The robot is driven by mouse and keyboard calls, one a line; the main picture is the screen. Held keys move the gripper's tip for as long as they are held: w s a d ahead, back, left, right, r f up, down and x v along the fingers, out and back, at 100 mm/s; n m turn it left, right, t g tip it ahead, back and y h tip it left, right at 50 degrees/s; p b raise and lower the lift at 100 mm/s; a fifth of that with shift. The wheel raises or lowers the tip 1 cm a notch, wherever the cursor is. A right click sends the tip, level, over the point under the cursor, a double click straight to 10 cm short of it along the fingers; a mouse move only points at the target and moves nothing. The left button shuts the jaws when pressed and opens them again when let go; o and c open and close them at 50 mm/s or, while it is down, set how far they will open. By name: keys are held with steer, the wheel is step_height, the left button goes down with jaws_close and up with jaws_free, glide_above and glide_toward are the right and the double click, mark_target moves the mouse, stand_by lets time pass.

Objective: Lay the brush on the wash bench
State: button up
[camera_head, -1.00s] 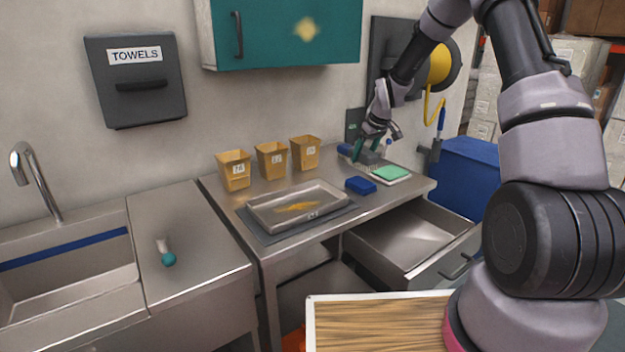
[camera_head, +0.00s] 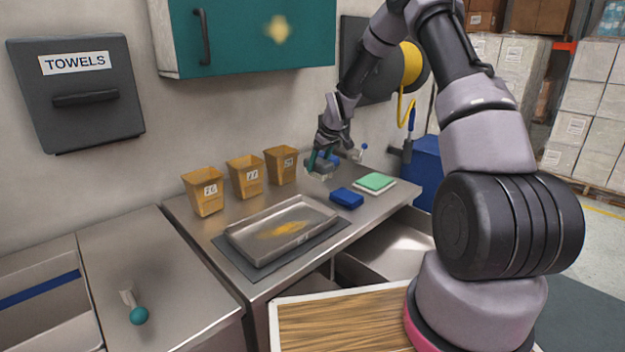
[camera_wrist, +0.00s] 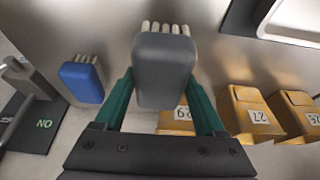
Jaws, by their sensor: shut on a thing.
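My gripper (camera_head: 318,168) is over the back right of the steel table, beyond the blue sponge. In the wrist view its green fingers (camera_wrist: 160,105) are shut on a grey brush (camera_wrist: 165,70) with pale bristles, gripped by its sides. In the head view the grey brush is small and partly hidden by the gripper. A second brush, blue with pale bristles (camera_wrist: 82,80), lies to its left in the wrist view. The steel wash bench (camera_head: 180,265) with the sink is at the left of the head view. A small teal-ended tool (camera_head: 138,314) lies on it.
The steel table (camera_head: 330,238) holds a shallow tray (camera_head: 240,240) with yellow residue, tan tubs (camera_head: 245,177), a blue sponge (camera_head: 346,198) and a green pad (camera_head: 375,182). An open drawer (camera_head: 385,255) juts out in front. Much of the wash bench top is clear.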

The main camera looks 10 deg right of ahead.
mark_target(319, 176)
steer(key=shift+f, duration=2.4)
steer(key=shift+f, duration=0.1)
steer(key=o, duration=1.4)
steer(key=v, duration=1.2)
steer(key=shift+s, duration=0.1)
steer(key=s+d+r+m+t+h, duration=0.2)
steer(key=s+r+m, duration=0.3)
steer(key=s+r, duration=1.4)
steer(key=s+r+m, duration=0.2)
steer(key=s, duration=0.4)
steer(key=s+r+m+t+y, duration=0.1)
steer(key=s+r+m, duration=0.1)
steer(key=s, duration=0.4)
steer(key=s+d+r+m, duration=0.1)
steer(key=s+r+m, duration=0.1)
steer(key=s, duration=0.5)
steer(key=shift+r+t+y, duration=0.3)
steer(key=shift+r, duration=0.45)
